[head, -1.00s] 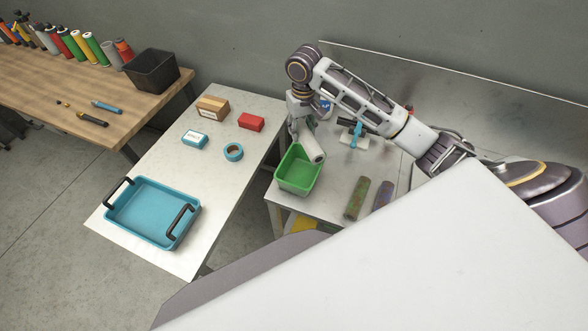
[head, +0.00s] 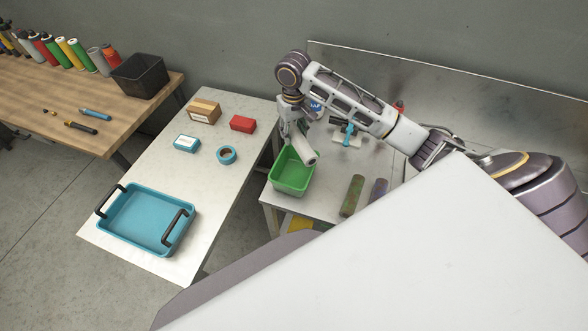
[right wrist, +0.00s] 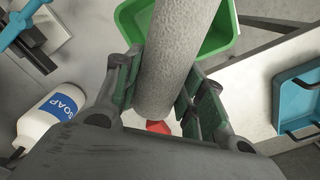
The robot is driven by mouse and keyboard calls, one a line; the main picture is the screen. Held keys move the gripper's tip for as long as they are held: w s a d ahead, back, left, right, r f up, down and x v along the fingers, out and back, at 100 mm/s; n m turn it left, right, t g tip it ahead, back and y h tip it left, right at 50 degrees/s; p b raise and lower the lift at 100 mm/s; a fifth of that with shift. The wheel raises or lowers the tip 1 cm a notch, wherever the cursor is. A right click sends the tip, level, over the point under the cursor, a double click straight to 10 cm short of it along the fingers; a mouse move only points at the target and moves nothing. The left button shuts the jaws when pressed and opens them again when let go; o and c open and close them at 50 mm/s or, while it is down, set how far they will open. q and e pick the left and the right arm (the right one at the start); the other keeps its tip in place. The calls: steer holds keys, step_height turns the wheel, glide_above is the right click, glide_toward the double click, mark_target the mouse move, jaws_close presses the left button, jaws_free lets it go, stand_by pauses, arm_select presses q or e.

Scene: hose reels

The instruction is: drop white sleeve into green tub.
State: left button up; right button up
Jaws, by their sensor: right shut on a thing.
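The white sleeve (head: 304,150) is a pale cylinder held in my right gripper (head: 293,131). In the right wrist view the sleeve (right wrist: 172,60) is clamped between the two fingers of the right gripper (right wrist: 160,92). The green tub (head: 292,178) stands on the grey bench, and the sleeve's lower end is over its back right part. The tub (right wrist: 216,38) also shows behind the sleeve in the right wrist view. I cannot tell how high the sleeve is above the rim. My left gripper is not in view.
A soap bottle (right wrist: 48,115) and a blue-handled clamp (head: 347,136) stand near the tub. Two mottled cylinders (head: 352,195) lie to its right. The left table holds a blue tray (head: 128,250), a tape roll (head: 226,155) and a red box (head: 242,124).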

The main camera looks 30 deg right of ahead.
steer(key=shift+f, duration=2.45)
steer(key=o, duration=1.1)
steer(key=shift+r, duration=0.15)
step_height(320, 180, up, 12)
steer(key=shift+f, duration=0.15)
steer(key=shift+s+f, duration=0.1)
